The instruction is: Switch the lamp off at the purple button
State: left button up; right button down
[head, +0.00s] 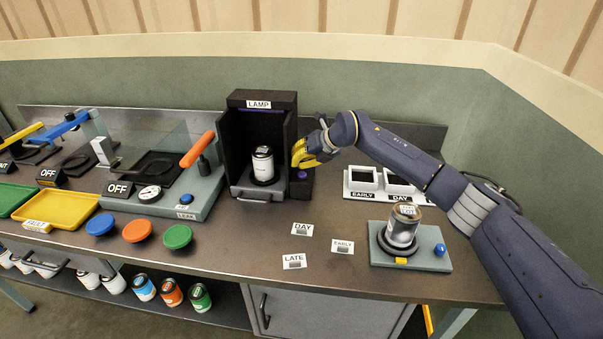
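The lamp box (289,133) is a tall black open-fronted housing labelled LAMP, with a purple strip (262,109) under its top. A can with a white label (262,164) stands inside it. The purple button (302,175) is on a low dark block at the box's right side. My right gripper (299,155), with yellow fingers, is just above the button beside the box's right wall. A small gap seems to separate them, but contact is hard to judge. Its fingers overlap in this view, so their opening is unclear. My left gripper is not in view.
White EARLY and DAY bins (362,180) stand under my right forearm. A grey stand (436,262) with a can is at the front right. Loose LATE, DAY and EARLY signs lie mid-table. A grey-green station with an orange lever (197,150) stands left of the lamp box.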

aim_at(291, 148)
jog(key=shift+r, duration=0.15)
jog(key=shift+r, duration=2.9)
